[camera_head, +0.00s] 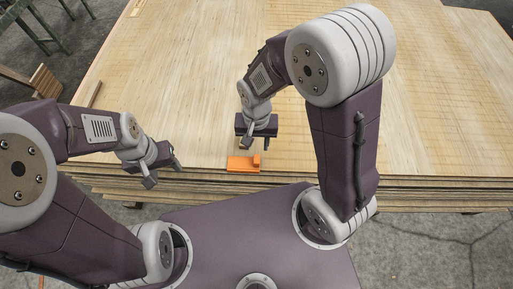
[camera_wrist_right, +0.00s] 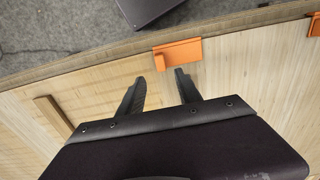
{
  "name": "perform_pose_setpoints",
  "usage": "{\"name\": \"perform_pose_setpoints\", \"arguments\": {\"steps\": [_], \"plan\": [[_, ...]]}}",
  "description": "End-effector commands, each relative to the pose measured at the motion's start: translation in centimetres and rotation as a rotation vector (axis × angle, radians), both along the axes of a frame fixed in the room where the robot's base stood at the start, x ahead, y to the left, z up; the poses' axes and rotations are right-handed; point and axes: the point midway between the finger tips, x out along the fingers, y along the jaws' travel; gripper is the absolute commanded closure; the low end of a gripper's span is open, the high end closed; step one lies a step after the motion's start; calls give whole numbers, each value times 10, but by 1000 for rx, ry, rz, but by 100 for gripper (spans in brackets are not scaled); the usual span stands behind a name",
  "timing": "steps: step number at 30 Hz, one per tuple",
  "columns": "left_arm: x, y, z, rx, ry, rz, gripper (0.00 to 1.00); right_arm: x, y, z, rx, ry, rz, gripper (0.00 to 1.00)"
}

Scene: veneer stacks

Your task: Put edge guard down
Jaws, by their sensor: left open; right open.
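The orange edge guard (camera_head: 243,164) lies at the near edge of the veneer stack (camera_head: 190,80), with a small raised part at its right end. It also shows in the right wrist view (camera_wrist_right: 178,54) at the stack's edge. My right gripper (camera_head: 254,146) is open just above and behind it. In the right wrist view its two fingers (camera_wrist_right: 160,77) are spread with nothing between them, their tips apart from or close by the guard; contact is unclear. My left gripper (camera_head: 164,174) is open and empty near the stack's front edge, left of the guard.
A second orange piece (camera_wrist_right: 314,26) shows at the right edge of the right wrist view. A wooden strip (camera_wrist_right: 52,114) lies on the stack there. The stack's top is mostly clear. A green metal frame (camera_head: 42,22) stands on the grey floor at the far left.

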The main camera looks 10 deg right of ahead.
Motion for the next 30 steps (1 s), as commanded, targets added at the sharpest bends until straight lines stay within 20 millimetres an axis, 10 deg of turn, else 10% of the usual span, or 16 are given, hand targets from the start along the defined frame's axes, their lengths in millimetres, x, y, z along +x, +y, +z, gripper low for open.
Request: {"name": "perform_pose_setpoints", "arguments": {"steps": [8,16,25,30], "plan": [[0,0,4,0,0,0,46,-1,-6,14,1,-2,8,59],[0,0,4,0,0,0,46,-33,-83,32,5,-99,229,59],[0,0,6,0,0,0,46,-35,-86,35,3,-103,257,59],[0,0,50,0,0,0,46,-35,-86,79,3,-103,257,59]]}}
